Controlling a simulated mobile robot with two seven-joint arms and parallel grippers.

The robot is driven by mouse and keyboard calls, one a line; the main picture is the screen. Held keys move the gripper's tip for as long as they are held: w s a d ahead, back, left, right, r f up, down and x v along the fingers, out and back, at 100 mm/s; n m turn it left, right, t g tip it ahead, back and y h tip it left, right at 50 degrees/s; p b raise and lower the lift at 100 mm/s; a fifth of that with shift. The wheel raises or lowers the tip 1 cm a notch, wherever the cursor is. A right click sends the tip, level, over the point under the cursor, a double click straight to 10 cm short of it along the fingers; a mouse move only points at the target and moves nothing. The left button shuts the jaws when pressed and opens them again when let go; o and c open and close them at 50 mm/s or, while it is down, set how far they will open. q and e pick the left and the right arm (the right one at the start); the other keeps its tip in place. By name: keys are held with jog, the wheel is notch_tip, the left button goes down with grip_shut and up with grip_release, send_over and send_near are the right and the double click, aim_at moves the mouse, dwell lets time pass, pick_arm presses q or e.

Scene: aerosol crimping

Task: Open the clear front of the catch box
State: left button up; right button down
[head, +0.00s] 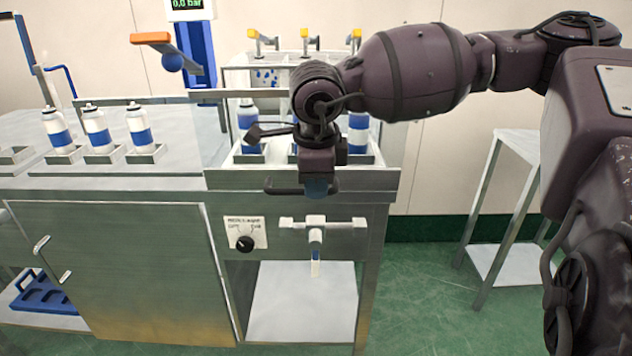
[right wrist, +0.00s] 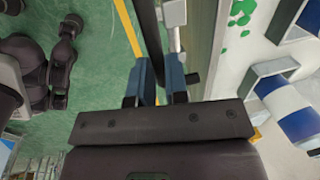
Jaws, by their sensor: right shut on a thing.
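The catch box (head: 230,180) is the steel-framed box at the right end of the bench, with several white-and-blue cans inside. Its clear front is hard to make out, and my right arm covers part of it. A dark bar handle (head: 282,191) shows at the box's lower front edge. My right gripper (head: 318,188) is at this handle, pointing down. In the right wrist view the blue fingers (right wrist: 160,82) are closed around the dark bar (right wrist: 150,35). My left gripper is in neither view.
Below the handle are a selector knob (head: 244,243) and a small spout (head: 316,236) over an open bay. Three cans (head: 98,130) stand in holders on the left bench top. A steel side stand (head: 500,210) is at the right, with green floor between.

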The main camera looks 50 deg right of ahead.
jog(key=c, duration=1.1)
grip_release()
jog(key=shift+r, duration=0.1)
jog(key=shift+r, duration=0.3)
pick_arm(q)
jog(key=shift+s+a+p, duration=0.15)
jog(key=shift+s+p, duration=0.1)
jog(key=shift+p, duration=0.4)
pick_arm(e)
jog(key=r, duration=0.3)
jog(key=s+a+r, duration=0.1)
jog(key=r, duration=0.6)
jog(key=shift+s+a, duration=0.15)
jog(key=shift+a, duration=0.1)
jog(key=shift+f, duration=0.1)
